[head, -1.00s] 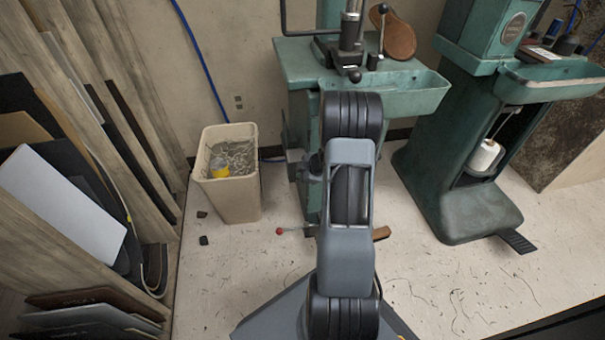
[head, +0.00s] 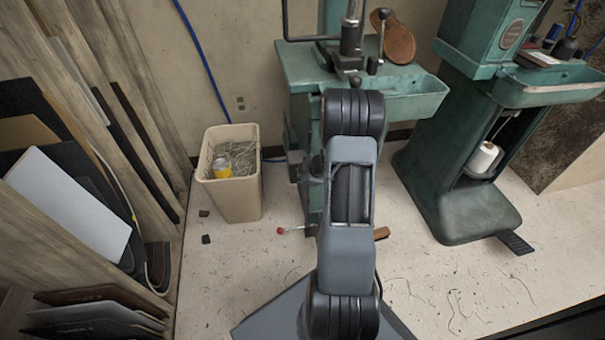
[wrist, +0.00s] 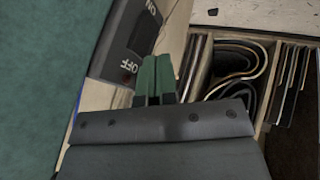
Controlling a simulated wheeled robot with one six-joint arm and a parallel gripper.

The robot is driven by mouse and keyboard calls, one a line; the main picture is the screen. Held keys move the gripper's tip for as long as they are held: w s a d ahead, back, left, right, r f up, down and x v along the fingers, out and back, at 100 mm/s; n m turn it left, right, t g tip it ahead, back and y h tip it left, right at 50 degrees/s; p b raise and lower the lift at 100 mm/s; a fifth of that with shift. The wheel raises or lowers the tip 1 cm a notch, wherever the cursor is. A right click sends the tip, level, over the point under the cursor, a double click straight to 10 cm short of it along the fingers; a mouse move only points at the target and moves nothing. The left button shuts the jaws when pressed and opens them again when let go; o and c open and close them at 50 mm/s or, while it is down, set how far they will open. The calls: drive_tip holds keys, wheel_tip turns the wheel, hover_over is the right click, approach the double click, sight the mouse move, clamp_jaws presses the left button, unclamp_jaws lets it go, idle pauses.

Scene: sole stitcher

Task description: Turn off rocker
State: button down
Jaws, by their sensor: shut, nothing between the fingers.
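In the wrist view, a dark grey switch box is at the upper left, marked ON and OFF, with a black rocker (wrist: 143,34) between the marks. The ON mark is at the top edge and the OFF mark is lower, near a small reddish spot. My gripper (wrist: 157,62) has its green-tipped fingers together and empty, just right of the OFF end. I cannot tell whether the fingertips touch the switch. In the head view, my arm hides my gripper and the switch; the green stitching machine (head: 300,66) stands beyond the arm.
A beige bin (head: 237,195) stands left of the machine. A second green machine (head: 455,170) is at the right. Leaning boards and sheets (head: 70,200) fill the left side. A thin lever with a red knob (head: 281,231) sticks out low near the machine.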

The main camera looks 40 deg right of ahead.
drive_tip(key=p+v, duration=0.6)
drive_tip(key=v, duration=0.5)
drive_tip(key=shift+r, duration=0.2)
drive_tip(key=shift+a, duration=0.1)
